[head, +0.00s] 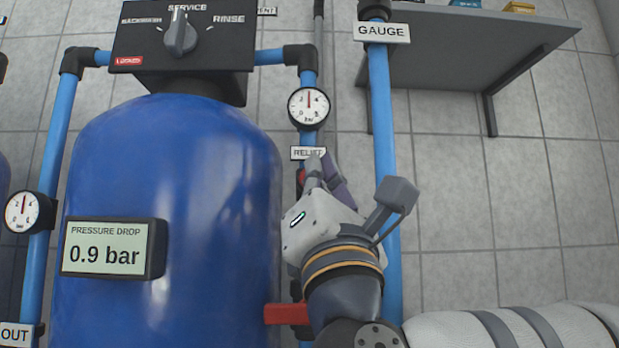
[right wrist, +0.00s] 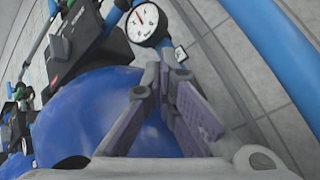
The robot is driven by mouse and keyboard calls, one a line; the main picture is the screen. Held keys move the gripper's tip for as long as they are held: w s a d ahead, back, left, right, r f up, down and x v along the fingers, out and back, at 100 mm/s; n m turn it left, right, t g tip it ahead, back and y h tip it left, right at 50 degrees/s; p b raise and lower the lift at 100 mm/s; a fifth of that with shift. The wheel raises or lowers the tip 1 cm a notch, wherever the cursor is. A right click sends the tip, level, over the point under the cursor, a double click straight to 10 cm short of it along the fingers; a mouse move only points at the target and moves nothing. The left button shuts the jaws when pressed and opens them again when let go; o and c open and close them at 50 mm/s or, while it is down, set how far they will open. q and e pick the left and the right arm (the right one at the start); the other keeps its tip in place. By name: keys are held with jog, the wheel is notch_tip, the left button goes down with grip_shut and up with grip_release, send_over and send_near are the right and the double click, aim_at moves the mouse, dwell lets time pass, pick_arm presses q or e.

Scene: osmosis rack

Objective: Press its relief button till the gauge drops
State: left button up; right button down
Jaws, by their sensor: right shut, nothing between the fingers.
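The relief label (head: 308,153) is on the blue pipe right of the large blue tank. A small red part (head: 300,176), likely the relief button, shows just below it, mostly hidden behind my right gripper (head: 316,168). The gripper is shut and empty, its fingertips close to the red part; I cannot tell whether they touch. A round white gauge (head: 309,107) sits above the label, its needle pointing about straight up. The right wrist view shows the gauge (right wrist: 138,22) beyond my shut fingers (right wrist: 172,72); the button is hidden there. My left gripper is not in view.
The blue tank (head: 165,190) stands close left, with a display (head: 105,247) reading 0.9 bar. A second gauge (head: 24,212) is at far left. A red handle (head: 287,313) is below my wrist. A blue pipe (head: 382,130) runs behind my gripper; a grey shelf (head: 470,40) is upper right.

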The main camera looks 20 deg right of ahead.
jog(key=shift+w+d, duration=0.15)
jog(key=shift+w, duration=0.2)
dwell(0.3)
dwell(1.0)
jog(key=shift+s+a, duration=0.3)
jog(key=shift+s, duration=0.6)
jog(key=s, duration=0.2)
jog(key=s+a, duration=0.1)
jog(key=s, duration=0.1)
jog(key=shift+s+a, duration=0.15)
jog(key=shift+s, duration=0.25)
jog(key=shift+f, duration=0.1)
